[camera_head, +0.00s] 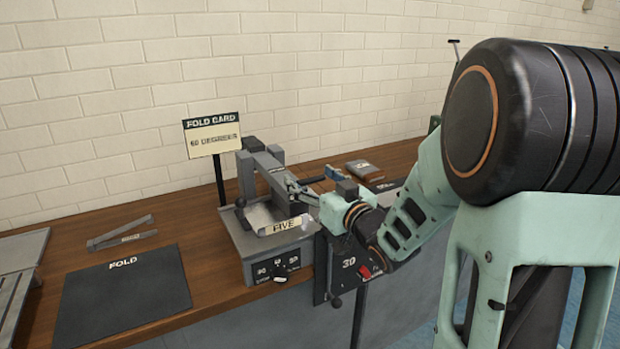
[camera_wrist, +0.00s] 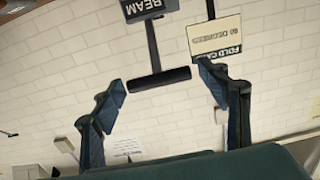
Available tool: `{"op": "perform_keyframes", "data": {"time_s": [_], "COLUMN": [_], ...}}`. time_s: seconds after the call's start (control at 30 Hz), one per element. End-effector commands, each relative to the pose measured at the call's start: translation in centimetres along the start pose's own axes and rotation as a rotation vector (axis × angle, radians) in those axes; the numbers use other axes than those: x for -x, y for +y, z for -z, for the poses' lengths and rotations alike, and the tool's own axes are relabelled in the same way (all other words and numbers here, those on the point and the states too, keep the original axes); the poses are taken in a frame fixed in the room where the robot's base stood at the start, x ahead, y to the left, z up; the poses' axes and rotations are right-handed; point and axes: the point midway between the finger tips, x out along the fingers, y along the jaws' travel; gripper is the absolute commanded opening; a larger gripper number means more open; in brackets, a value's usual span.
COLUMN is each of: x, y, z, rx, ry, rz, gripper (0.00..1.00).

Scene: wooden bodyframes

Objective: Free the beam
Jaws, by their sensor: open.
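The grey bending machine (camera_head: 250,238) stands on the bench with a dark beam (camera_head: 285,196) across its top and a label reading FIVE (camera_head: 283,226) at the front. My gripper (camera_head: 308,189) is at the machine's right side, close to the beam's end. In the wrist view my gripper (camera_wrist: 166,93) is open and empty, with its fingers apart. A black handle bar (camera_wrist: 160,80) on a stem below a BEAM plate (camera_wrist: 148,8) shows between and beyond the fingertips. I cannot tell whether the fingers touch it. My wrist hides part of the machine's right side.
A FOLD CARD 60 DEGREES sign (camera_head: 212,135) stands behind the machine. A dark FOLD mat (camera_head: 123,291) and metal strips (camera_head: 122,233) lie left. A dial (camera_head: 280,277) and a plate marked 30 (camera_head: 350,265) are at the front. A small block (camera_head: 365,170) lies behind.

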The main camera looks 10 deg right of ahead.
Motion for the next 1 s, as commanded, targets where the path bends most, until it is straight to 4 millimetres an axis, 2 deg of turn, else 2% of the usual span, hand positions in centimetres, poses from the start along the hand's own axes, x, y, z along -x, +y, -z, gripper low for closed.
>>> {"op": "perform_keyframes", "data": {"time_s": [0.27,0.83,1.0], "x": [-0.22,-0.19,-0.22], "y": [-0.04,-0.03,-0.03], "z": [-0.04,-0.02,0.18], "rx": [0.000,0.000,0.000], "ry": [-0.001,-0.001,-0.003], "rz": [0.001,0.001,0.001], "gripper": [0.68,0.08,0.06]}}
